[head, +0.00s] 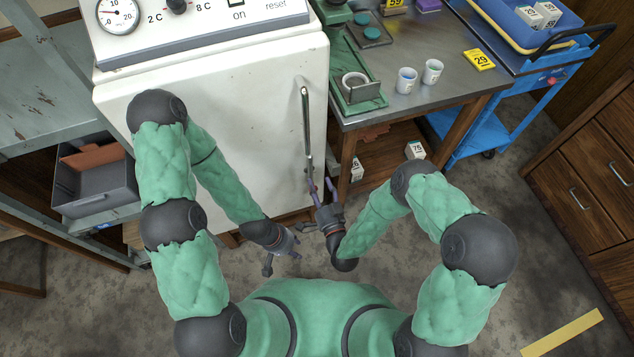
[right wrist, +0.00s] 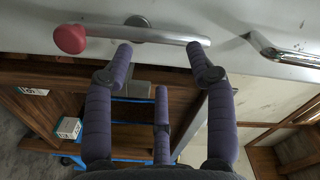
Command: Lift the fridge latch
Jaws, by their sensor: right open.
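The white fridge (head: 240,110) stands ahead with its door shut. The fridge latch (right wrist: 165,36), a metal lever with a red knob at its left end, lies roughly level across the top of the right wrist view. My right gripper (head: 321,183) is open at the lower right of the fridge door. Its two outer fingertips (right wrist: 158,50) are spread just below the lever in that view; I cannot tell whether they touch it. In the head view the latch is hard to make out beside the fingers. My left gripper (head: 283,250) is open and empty, below the fridge's front.
A long metal door handle (head: 306,110) runs above my right gripper and shows in the right wrist view (right wrist: 282,50). A steel workbench (head: 440,90) with cups stands right of the fridge. A blue cart (head: 480,130) stands beyond it. Floor at lower right is mostly clear.

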